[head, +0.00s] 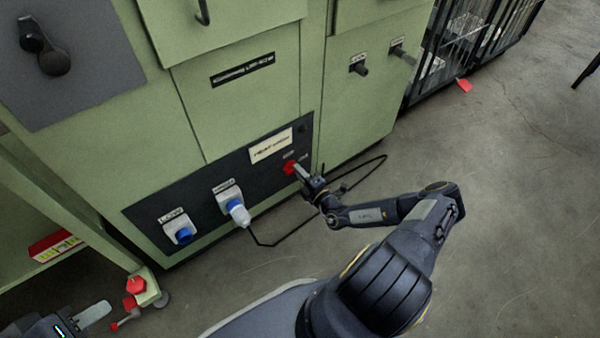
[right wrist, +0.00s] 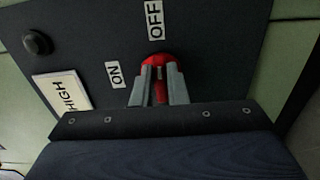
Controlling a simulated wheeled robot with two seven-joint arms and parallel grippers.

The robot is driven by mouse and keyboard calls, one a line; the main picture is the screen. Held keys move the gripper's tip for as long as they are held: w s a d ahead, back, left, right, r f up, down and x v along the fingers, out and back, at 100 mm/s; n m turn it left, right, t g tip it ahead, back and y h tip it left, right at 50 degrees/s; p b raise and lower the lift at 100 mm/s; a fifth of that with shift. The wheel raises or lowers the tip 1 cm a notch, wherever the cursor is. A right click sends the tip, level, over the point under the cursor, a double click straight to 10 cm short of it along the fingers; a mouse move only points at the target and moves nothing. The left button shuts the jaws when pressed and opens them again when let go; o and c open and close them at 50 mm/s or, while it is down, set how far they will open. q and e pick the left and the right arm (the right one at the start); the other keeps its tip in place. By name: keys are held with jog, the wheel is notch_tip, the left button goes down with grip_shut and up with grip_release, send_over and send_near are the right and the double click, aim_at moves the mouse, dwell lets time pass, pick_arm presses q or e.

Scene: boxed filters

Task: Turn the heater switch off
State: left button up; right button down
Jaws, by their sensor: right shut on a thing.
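The red heater switch (head: 290,168) is on the dark panel low on the green machine. In the right wrist view the red switch (right wrist: 158,58) sits between an ON label (right wrist: 113,75) to its left and an OFF label (right wrist: 155,20) above it. My right gripper (head: 303,172) is shut on the switch, with both fingers closed around its handle. The visible part of the handle runs up and down in the wrist picture, roughly in line with OFF; the fingers hide much of it. My left gripper (head: 93,314) is at the bottom left, away from the panel; its opening is unclear.
A blue-and-white plug (head: 237,212) with a black cable and a blue socket (head: 182,235) are on the same panel, left of the switch. The cable loops over the floor near my right gripper. Open floor (head: 510,220) lies to the right.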

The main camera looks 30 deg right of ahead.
jog(key=shift+d, duration=0.1)
jog(key=c, duration=1.4)
grip_release()
jog(key=shift+c, duration=0.2)
jog(key=s+p, duration=0.2)
jog(key=s, duration=0.5)
jog(key=shift+s+d, duration=0.25)
jog(key=shift+s, duration=0.15)
